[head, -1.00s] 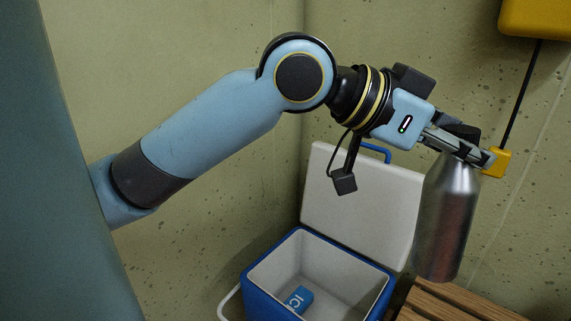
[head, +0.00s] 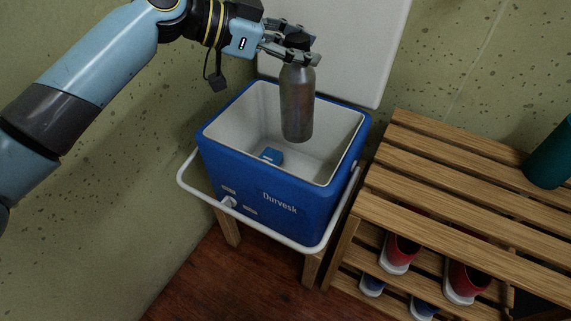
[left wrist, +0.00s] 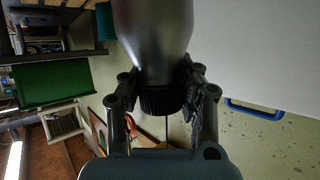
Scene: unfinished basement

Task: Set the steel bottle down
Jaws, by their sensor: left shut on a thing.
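The steel bottle (head: 297,104) is a grey metal bottle with a black cap, hanging upright. My left gripper (head: 290,57) is shut on it at the cap and neck. In the head view the bottle appears over the open blue cooler (head: 228,176), its lower part against the white interior; I cannot tell exactly how deep it reaches. In the left wrist view the bottle (left wrist: 155,40) sits between the fingers, with its black cap towards the palm. My right gripper is not in view.
The cooler's white lid (head: 345,50) stands open behind. A small blue ice pack (head: 271,156) lies inside on the floor. To the right is a slatted wooden rack (head: 440,180) with a teal object (head: 550,155) on top and shoes (head: 398,252) below.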

